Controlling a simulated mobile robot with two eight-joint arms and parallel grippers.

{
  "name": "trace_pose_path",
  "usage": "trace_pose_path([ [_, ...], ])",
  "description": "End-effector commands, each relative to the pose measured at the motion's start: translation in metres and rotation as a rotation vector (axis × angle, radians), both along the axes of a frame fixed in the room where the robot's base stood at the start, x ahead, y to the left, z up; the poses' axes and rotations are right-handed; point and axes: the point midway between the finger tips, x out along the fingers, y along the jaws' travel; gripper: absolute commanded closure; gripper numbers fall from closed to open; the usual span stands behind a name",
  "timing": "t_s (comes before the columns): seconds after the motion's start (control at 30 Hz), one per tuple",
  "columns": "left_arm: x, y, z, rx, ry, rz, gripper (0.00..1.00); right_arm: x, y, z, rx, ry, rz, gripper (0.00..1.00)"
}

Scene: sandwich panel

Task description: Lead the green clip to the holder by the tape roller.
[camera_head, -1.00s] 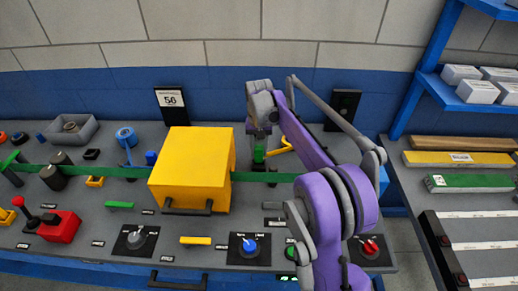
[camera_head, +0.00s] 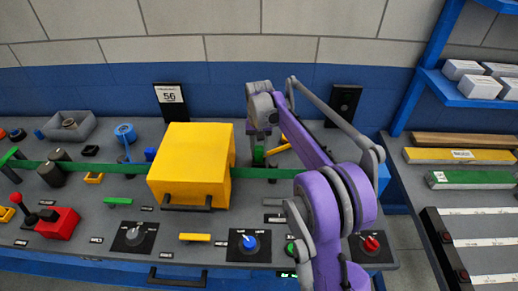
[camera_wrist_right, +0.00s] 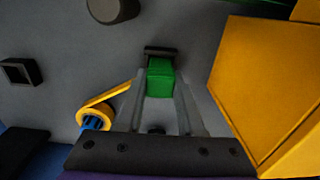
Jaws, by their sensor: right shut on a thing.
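My right gripper (camera_head: 259,150) is shut on the green clip (camera_head: 258,156), just right of the yellow box and close to the green strip (camera_head: 265,174). In the right wrist view the green clip (camera_wrist_right: 160,78) sits between the two fingertips, with a dark piece at its far end. A blue roll (camera_head: 125,132) on the back left of the panel looks like a tape roller. In the wrist view a yellow ring with a blue core (camera_wrist_right: 95,118) lies beside the fingers. I cannot tell which part is the holder. My left gripper is not in view.
The large yellow box (camera_head: 190,163) stands left of my right gripper, between it and the blue roll. The green strip runs across the panel past the box. A grey tray (camera_head: 84,131), a red block (camera_head: 60,223) and dark posts stand at left.

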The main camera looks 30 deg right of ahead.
Motion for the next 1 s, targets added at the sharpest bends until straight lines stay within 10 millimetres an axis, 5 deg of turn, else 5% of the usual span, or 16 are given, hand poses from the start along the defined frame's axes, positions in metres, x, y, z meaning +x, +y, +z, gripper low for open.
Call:
trace_pose_path([
  [0.77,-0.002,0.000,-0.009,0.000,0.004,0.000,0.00,0.000,0.000,-0.015,0.000,0.000,0.000,1.00],
  [0.8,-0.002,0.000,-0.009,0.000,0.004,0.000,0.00,0.000,0.000,-0.015,0.000,0.000,0.000,0.58],
  [1.0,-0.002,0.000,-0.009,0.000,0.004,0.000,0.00,0.000,0.000,-0.015,0.000,0.000,0.000,0.28],
])
